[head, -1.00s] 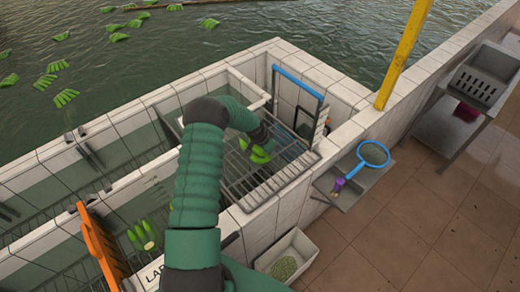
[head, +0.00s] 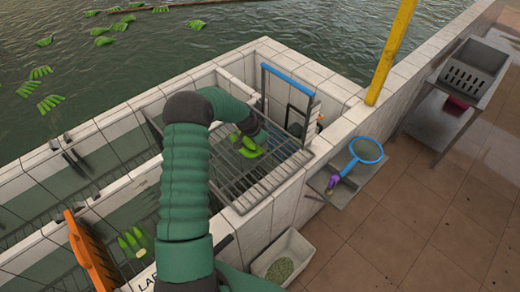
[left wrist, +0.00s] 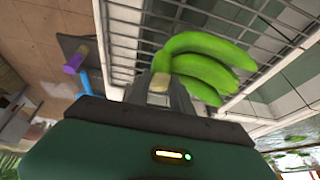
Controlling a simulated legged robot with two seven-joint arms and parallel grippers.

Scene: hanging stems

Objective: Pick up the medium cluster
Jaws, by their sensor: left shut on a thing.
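A small green banana cluster (head: 250,147) shows over the metal grate at the end of my arm in the head view. In the left wrist view the cluster (left wrist: 212,62) has several curved green fruits joined at a pale stem end. My left gripper (left wrist: 163,88) is shut on that stem end, and the fruits stick out to the right. In the head view my arm and hand hide the fingertips. I cannot tell whether the cluster touches the grate. Another green cluster (head: 132,243) lies in the basin at left. My right gripper is not in view.
The grate (head: 235,185) with a blue-handled frame (head: 287,80) sits over the tiled basin. An orange panel (head: 88,255) stands at lower left. A blue-rimmed net (head: 367,151) lies on a side shelf. A white bin (head: 284,258) stands on the floor. More clusters float beyond the wall.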

